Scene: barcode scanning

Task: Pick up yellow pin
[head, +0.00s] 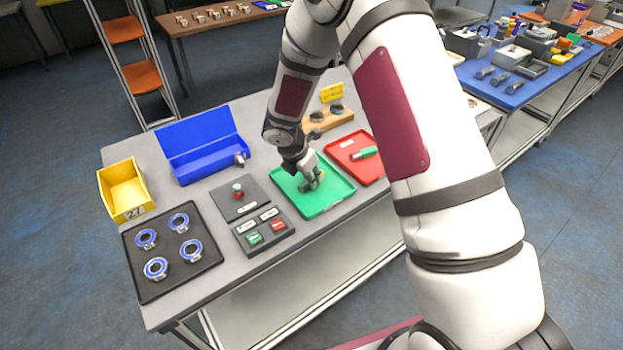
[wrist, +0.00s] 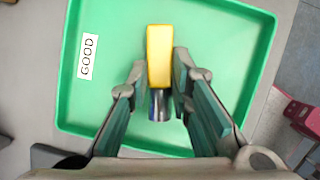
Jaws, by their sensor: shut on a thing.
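The yellow pin (wrist: 159,55) has a yellow block-like end and a shiny metal end. It is over the green tray marked GOOD (wrist: 100,125), between my fingers in the wrist view. My gripper (wrist: 160,75) is shut on it, with one finger on each side. In the head view my gripper (head: 312,181) points down over the green tray (head: 335,195), and the pin is mostly hidden by the fingers. I cannot tell whether the pin touches the tray floor.
A red tray (head: 345,157) with a green-handled item (head: 365,152) lies right of the green tray. A button panel (head: 262,231), a blue bin (head: 203,150), a yellow bin (head: 122,190) and a black tray of bearings (head: 150,280) stand to the left. A wooden block (head: 335,121) stands behind.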

